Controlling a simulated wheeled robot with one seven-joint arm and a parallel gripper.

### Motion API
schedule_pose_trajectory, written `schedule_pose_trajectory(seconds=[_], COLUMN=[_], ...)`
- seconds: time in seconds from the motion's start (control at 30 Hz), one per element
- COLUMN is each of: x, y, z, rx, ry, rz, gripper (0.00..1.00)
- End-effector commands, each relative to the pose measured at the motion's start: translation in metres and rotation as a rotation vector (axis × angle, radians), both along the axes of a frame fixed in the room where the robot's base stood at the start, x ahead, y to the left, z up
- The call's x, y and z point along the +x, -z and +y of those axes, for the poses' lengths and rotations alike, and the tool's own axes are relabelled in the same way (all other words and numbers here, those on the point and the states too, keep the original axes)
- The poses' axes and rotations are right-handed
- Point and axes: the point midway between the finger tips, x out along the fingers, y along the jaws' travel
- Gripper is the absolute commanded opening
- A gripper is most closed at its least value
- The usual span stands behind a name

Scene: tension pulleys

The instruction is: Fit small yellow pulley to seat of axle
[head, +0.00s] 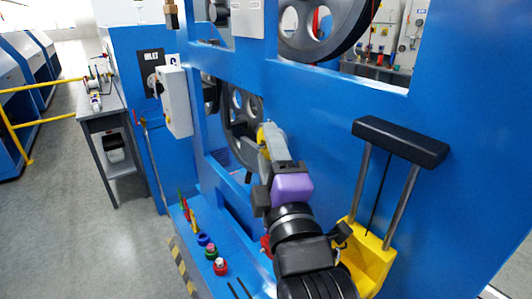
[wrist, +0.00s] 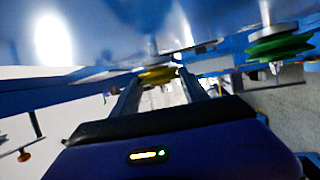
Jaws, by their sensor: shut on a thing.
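In the head view, the small yellow pulley (head: 261,135) shows at the tip of my arm, partly covered by my gripper (head: 267,136). In the wrist view, the yellow pulley (wrist: 158,76) sits between the fingertips of my gripper (wrist: 158,82), which is shut on it. A thin metal pin (wrist: 152,47), possibly an axle, stands just above the pulley. I cannot tell whether they touch, or which part is the seat. My arm reaches into the opening of the blue machine frame (head: 300,105), in front of a large grey wheel (head: 238,112).
A green pulley (wrist: 280,46) is at the right of the wrist view. A black-topped yellow carriage (head: 372,262) with two rods stands right of my arm. Blue (head: 203,239), green (head: 210,252) and red (head: 221,267) pieces stand on the lower ledge. The floor at left is free.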

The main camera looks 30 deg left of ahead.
Motion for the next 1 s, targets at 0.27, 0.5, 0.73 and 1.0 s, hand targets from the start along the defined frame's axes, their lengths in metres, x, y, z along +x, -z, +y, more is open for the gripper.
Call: schedule_pose_trajectory(seconds=[0.27,0.5,0.73,1.0], x=[0.0043,0.0063,0.0076,0.0088], y=[0.0003,0.0009,0.0012,0.0016], z=[-0.0031,-0.0046,-0.0057,-0.0069], rx=[0.000,-0.001,-0.001,-0.001], ry=[0.006,0.009,0.012,0.015], rz=[0.001,0.001,0.002,0.002], gripper=[0.09,0.09,0.54,0.78])
